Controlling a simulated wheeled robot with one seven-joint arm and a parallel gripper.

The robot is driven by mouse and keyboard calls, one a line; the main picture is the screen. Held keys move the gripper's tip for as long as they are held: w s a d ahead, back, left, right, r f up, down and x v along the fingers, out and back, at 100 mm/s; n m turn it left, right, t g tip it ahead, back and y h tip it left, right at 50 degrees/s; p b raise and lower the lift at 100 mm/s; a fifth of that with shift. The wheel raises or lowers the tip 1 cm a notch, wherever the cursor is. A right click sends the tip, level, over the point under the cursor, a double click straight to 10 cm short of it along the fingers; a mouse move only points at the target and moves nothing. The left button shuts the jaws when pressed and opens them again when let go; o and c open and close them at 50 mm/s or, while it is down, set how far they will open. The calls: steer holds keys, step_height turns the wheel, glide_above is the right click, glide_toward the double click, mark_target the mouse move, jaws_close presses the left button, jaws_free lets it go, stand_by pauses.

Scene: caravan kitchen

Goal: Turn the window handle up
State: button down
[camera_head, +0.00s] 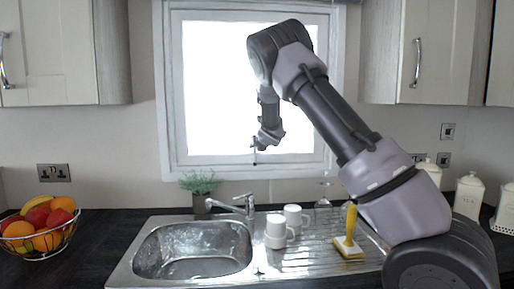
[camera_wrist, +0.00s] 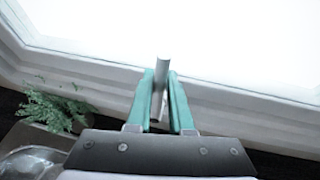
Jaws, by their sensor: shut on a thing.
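The white-framed window (camera_head: 178,95) stands behind the sink, its pane bright white. My gripper (camera_head: 258,145) is at the lower middle of the window, at the end of my bent arm. In the wrist view its two green fingers (camera_wrist: 161,88) are closed on the grey window handle (camera_wrist: 162,66), which stands between them with its end showing past the fingertips.
Below are a steel sink (camera_head: 140,262), a tap (camera_head: 236,206), a potted plant (camera_head: 199,184), white mugs (camera_head: 276,232) and a yellow-handled brush (camera_head: 350,232). A fruit bowl (camera_head: 40,240) stands left. Wall cupboards (camera_head: 62,50) flank the window. The plant also shows in the wrist view (camera_wrist: 52,108).

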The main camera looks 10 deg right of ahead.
steer(key=shift+a+f, duration=0.1)
steer(key=shift+a, duration=0.05)
steer(key=c, duration=0.8)
jaws_free()
steer(key=v, duration=1.1)
